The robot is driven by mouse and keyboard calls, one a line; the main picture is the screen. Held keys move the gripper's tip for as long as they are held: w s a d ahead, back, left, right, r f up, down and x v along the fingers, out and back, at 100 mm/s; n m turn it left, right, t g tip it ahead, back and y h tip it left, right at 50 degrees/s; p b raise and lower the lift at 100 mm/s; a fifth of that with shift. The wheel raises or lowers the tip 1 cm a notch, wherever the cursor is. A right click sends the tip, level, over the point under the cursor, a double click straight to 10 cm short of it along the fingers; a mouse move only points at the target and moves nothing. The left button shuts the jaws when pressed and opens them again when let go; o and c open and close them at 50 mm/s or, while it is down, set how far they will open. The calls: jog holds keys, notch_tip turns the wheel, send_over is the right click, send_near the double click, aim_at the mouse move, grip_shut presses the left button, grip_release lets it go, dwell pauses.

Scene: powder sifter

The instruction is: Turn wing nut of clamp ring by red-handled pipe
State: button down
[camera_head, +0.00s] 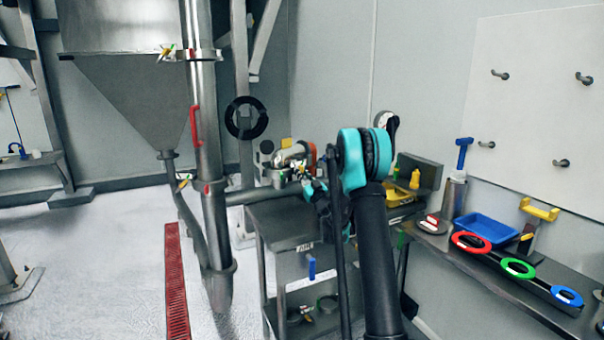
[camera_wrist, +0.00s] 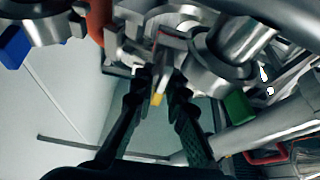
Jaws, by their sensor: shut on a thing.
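In the wrist view, my gripper (camera_wrist: 157,84) has its two black fingers on either side of a small metal wing nut with a yellow tip (camera_wrist: 158,98). The gripper is shut on it; the exact contact is hard to see. The nut sits at a metal clamp ring (camera_wrist: 218,70) on shiny pipework. In the head view, my arm hides most of the gripper beside the table-top metal unit (camera_head: 275,176). A tall steel pipe with a red handle (camera_head: 194,125) stands to the left, with clamps along it.
A bench at right holds a blue tray (camera_head: 486,229) and coloured rings (camera_head: 517,267). Open floor lies at left.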

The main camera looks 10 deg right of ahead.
jog(key=n+y, duration=0.1)
jog(key=n, duration=0.2)
jog(key=n+g+y, duration=0.1)
jog(key=n, duration=0.2)
jog(key=shift+g+y, duration=0.3)
jog(key=shift+y, duration=0.1)
jog(key=shift+a+n+g+y, duration=0.1)
jog(key=shift+n+g+y, duration=0.25)
jog(key=shift+n, duration=0.8)
jog(key=shift+a+n+g+y, duration=0.1)
jog(key=shift+n+g+y, duration=0.2)
jog(key=shift+n, duration=0.85)
jog(key=shift+f+g, duration=0.1)
jog(key=shift+g, duration=0.15)
jog(key=c, duration=1.7)
grip_release()
jog(key=v, duration=1.2)
